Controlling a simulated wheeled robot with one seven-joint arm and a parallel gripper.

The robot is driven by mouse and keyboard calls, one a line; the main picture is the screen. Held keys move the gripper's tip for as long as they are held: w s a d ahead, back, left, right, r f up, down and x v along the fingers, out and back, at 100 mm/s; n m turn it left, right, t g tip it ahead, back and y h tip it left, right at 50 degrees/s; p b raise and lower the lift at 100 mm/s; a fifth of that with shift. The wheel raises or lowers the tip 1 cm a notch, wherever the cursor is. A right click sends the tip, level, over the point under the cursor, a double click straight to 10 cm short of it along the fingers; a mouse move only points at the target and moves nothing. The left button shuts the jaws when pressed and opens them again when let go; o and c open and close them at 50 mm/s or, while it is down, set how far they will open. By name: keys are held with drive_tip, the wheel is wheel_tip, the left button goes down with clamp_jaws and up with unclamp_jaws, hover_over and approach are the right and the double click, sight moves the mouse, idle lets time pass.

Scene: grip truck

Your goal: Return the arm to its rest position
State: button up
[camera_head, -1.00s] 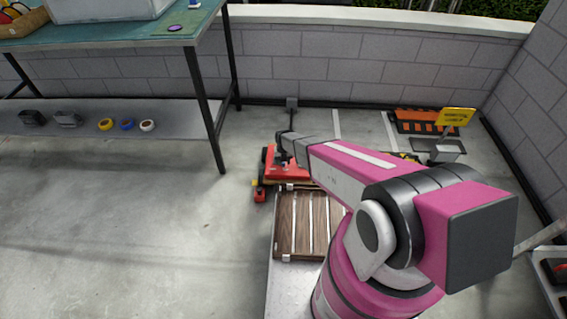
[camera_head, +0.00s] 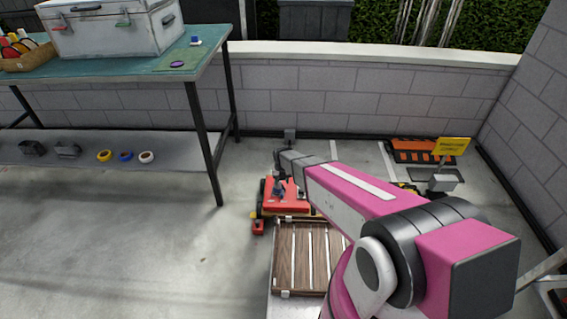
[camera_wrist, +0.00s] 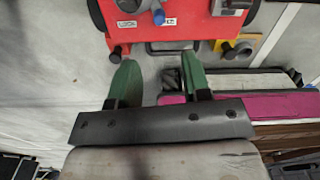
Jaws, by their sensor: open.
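My arm is pink and grey and reaches forward from the lower right in the head view. My gripper (camera_wrist: 160,85) shows in the wrist view with its two green fingers apart and nothing between them. In the head view its fingers are too small to make out near the red truck. The red truck (camera_head: 284,202) stands on the floor beyond the wooden slatted deck. In the wrist view the red body (camera_wrist: 190,22) lies just past my fingertips, with a blue knob and labels on it. I cannot tell whether the fingers touch it.
A green-topped workbench (camera_head: 130,68) stands at the left with a white toolbox (camera_head: 112,27) on it. The wooden deck (camera_head: 305,262) lies close in front of my arm. A yellow sign (camera_head: 453,146) and an orange barrier (camera_head: 420,150) stand back right. Floor at left is clear.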

drive_tip(key=s+d+r+n, duration=0.6)
drive_tip(key=d+r+n, duration=0.2)
drive_tip(key=n, duration=0.3)
drive_tip(key=s+d+r+n, duration=0.6)
drive_tip(key=d+r+n, duration=0.2)
drive_tip(key=r+n, duration=0.3)
drive_tip(key=s+d+r+n, duration=0.6)
drive_tip(key=d+r+n, duration=0.2)
drive_tip(key=n, duration=0.4)
drive_tip(key=shift+d+r, duration=0.4)
drive_tip(key=shift+r, duration=0.45)
